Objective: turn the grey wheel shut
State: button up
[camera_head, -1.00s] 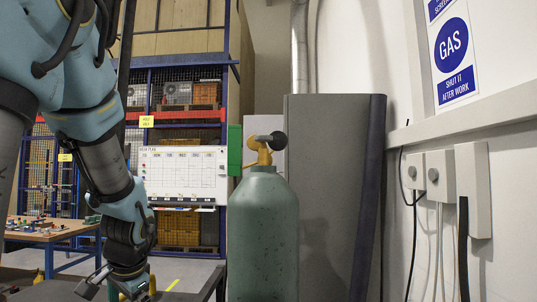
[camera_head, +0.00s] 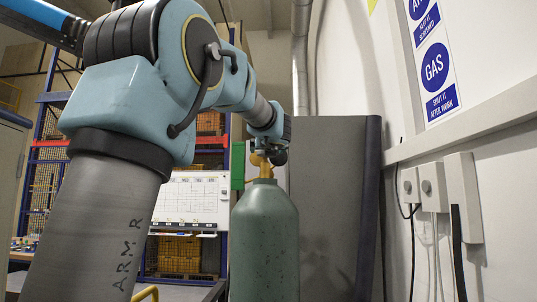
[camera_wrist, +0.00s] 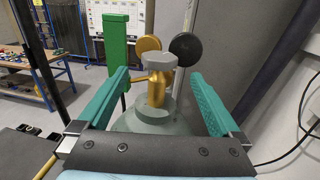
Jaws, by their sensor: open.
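The grey wheel (camera_wrist: 158,60) sits on top of a brass valve (camera_wrist: 157,90) on a green gas cylinder (camera_head: 264,240). In the wrist view, my gripper (camera_wrist: 159,75) is open, with one teal finger on each side of the valve and wheel. Gaps show between the fingers and the wheel; I cannot tell whether the tips reach as far as it in depth. In the head view, my wrist hides the wheel, and the brass valve (camera_head: 266,170) shows just below it. The cylinder stands upright.
A gold disc (camera_wrist: 148,45) and a black disc (camera_wrist: 184,45) stand close behind the wheel. A green post (camera_wrist: 117,50) is at left. A grey cabinet (camera_head: 335,210) stands behind the cylinder, and wall boxes with cables (camera_head: 435,190) are at right.

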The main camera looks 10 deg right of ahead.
jog(key=w+p, duration=0.1)
jog(key=w, duration=0.4)
jog(key=w+p, duration=0.1)
jog(key=w, duration=0.2)
jog(key=shift+d+p, duration=0.3)
jog(key=shift+d, duration=0.05)
jog(key=shift+s, duration=0.1)
jog(key=c, duration=1.4)
